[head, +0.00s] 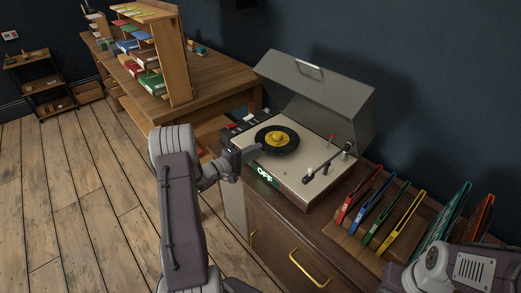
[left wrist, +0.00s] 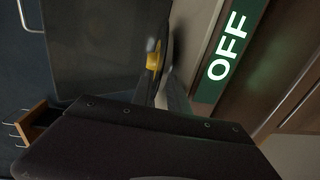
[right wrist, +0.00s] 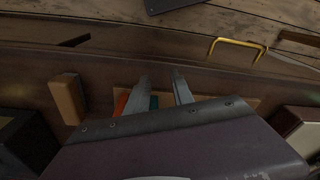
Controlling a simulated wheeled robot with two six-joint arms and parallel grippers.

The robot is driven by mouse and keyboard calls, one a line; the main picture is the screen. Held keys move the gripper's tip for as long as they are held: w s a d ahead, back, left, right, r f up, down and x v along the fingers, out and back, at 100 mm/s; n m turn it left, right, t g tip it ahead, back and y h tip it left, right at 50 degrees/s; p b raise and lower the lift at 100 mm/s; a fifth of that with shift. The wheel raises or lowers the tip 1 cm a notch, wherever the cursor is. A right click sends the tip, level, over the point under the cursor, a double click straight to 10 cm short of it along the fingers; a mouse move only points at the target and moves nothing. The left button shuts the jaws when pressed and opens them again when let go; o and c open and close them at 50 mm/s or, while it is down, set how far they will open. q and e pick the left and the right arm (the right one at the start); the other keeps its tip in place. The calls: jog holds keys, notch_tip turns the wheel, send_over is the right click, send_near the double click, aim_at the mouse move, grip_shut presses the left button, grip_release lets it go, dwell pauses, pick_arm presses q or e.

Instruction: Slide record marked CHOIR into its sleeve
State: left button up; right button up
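A black record (head: 277,140) with a yellow label lies flat on the turntable (head: 315,165); I cannot read its label. My left gripper (head: 250,153) is at the record's near left edge. In the left wrist view its fingers (left wrist: 164,85) are close together, with the record nearly edge-on (left wrist: 168,45) at their tips; whether they grip it is unclear. My right gripper (right wrist: 161,85) is open and empty, above the cabinet top at the right. Red (head: 360,193), blue (head: 380,208), green (head: 387,226) and yellow (head: 406,225) sleeves stand tilted in a rack; no CHOIR marking is readable.
The turntable's lid (head: 318,92) stands open behind; its tonearm (head: 328,158) is at the right. A green OFF sign (head: 267,175) glows on its front. Teal (head: 445,215) and orange (head: 477,220) upright items stand farther right. A wooden desk (head: 215,80) is at the back left.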

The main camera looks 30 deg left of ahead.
pick_arm(q)
jog(key=shift+x, duration=0.75)
grip_shut()
jog(key=shift+r, duration=0.1)
jog(key=shift+w+r, duration=0.15)
jog(key=shift+r, duration=0.2)
jog(key=shift+w+r, duration=0.1)
jog(key=shift+r, duration=0.3)
